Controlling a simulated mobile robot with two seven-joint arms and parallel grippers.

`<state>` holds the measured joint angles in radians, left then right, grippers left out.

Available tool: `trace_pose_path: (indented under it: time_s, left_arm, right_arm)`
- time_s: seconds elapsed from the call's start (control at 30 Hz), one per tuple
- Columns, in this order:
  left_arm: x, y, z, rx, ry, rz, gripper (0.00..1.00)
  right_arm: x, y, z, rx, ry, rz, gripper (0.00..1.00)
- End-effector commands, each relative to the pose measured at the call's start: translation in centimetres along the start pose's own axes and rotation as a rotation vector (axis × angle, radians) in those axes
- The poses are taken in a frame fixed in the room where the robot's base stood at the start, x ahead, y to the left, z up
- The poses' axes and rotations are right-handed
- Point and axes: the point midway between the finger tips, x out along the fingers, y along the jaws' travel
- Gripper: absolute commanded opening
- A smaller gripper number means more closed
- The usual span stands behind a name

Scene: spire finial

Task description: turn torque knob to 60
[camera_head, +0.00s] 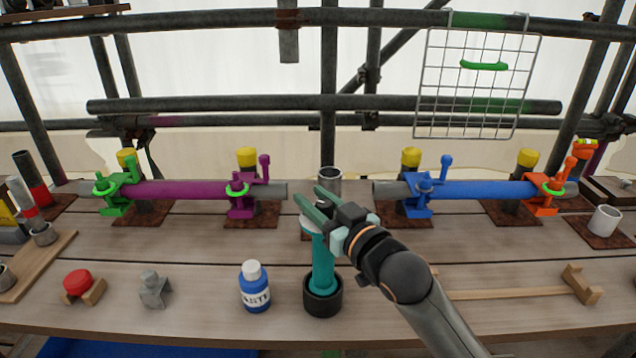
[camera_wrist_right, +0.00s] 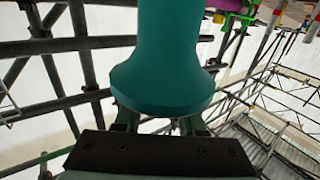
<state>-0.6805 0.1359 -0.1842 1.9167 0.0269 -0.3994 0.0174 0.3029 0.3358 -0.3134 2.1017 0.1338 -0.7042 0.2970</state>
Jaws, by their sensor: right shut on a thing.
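A teal upright tool (camera_head: 322,262) stands in a round black holder (camera_head: 322,298) at the front middle of the bench. My right gripper (camera_head: 317,203) is shut on the knob at the tool's top, with one finger on each side. A pale ring shows just under the fingers. The fingers and wrist hide most of the knob, and no scale or number is readable. In the right wrist view the tool's flared teal body (camera_wrist_right: 165,75) fills the middle, above the fingers (camera_wrist_right: 158,123). My left gripper is not in view.
A white-capped blue bottle (camera_head: 254,290) stands close left of the tool. Purple (camera_head: 190,192) and blue (camera_head: 485,190) pipes in clamps run behind. A metal cup (camera_head: 329,180) stands behind the gripper. A wooden rack (camera_head: 580,284) lies at right. Bare planks lie around the holder.

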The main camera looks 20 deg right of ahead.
Motion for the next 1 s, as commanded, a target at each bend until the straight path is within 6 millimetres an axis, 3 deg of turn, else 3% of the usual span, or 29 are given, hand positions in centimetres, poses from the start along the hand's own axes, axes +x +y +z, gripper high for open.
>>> trace_pose_path:
  time_s: [0.4, 0.9, 0.93, 1.0]
  left_arm:
    - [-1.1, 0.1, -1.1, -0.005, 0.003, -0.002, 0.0]
    - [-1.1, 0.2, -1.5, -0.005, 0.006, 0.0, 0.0]
    - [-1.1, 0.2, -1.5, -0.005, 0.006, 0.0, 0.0]
    - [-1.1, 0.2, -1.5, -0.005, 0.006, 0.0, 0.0]
  right_arm:
    - [0.0, -0.4, 0.0, -0.003, -0.001, -0.155, 0.0]
    - [0.0, -0.6, 0.1, 0.0, -0.001, -0.172, 0.0]
    - [0.0, -0.6, 0.1, 0.0, -0.001, -0.172, 0.42]
    - [0.0, -0.6, 0.1, 0.0, -0.001, -0.172, 0.5]
